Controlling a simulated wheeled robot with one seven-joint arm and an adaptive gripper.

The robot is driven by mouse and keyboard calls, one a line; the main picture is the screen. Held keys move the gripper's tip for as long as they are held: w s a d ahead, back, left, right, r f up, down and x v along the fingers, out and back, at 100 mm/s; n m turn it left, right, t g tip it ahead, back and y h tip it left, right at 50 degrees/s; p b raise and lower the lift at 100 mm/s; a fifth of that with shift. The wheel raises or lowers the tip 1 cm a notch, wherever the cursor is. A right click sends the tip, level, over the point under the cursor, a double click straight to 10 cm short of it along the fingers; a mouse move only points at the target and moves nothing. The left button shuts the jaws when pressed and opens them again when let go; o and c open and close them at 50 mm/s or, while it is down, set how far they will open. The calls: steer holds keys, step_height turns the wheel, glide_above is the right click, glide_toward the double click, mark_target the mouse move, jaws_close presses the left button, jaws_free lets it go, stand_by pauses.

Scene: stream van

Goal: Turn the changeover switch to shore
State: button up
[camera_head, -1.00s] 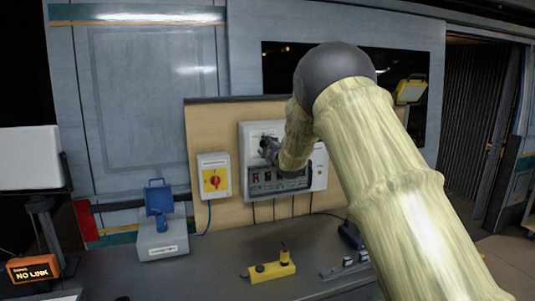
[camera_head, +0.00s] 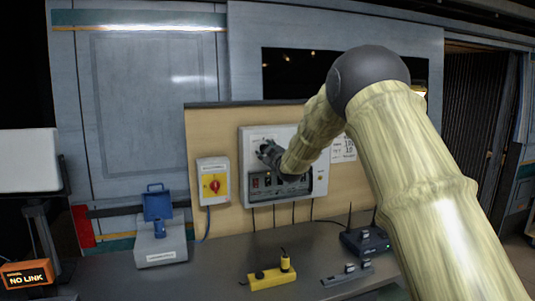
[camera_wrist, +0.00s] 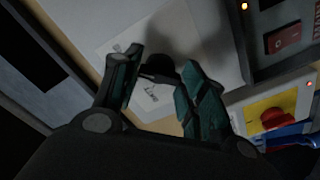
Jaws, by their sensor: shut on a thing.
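The changeover switch is a dark knob (camera_wrist: 158,70) on a pale label plate (camera_wrist: 118,32) of the white wall panel. In the wrist view it sits between the two fingers of my gripper (camera_wrist: 163,66), which is shut on it. Small printing shows on the plate on two sides of the knob, too small to read. In the head view my gripper (camera_head: 268,153) is at the upper left part of the panel (camera_head: 247,172) and hides the knob. Which marking the knob points at, I cannot tell.
Breakers (camera_head: 265,182) line the panel below my gripper. On the counter stand a grey unit with a blue lid (camera_head: 160,245), a yellow block (camera_head: 271,278) and a black router (camera_head: 364,241).

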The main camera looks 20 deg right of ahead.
steer(key=shift+f, duration=0.1)
steer(key=o, duration=1)
steer(key=shift+o, duration=0.2)
steer(key=s, duration=1.2)
steer(key=shift+d, duration=0.3)
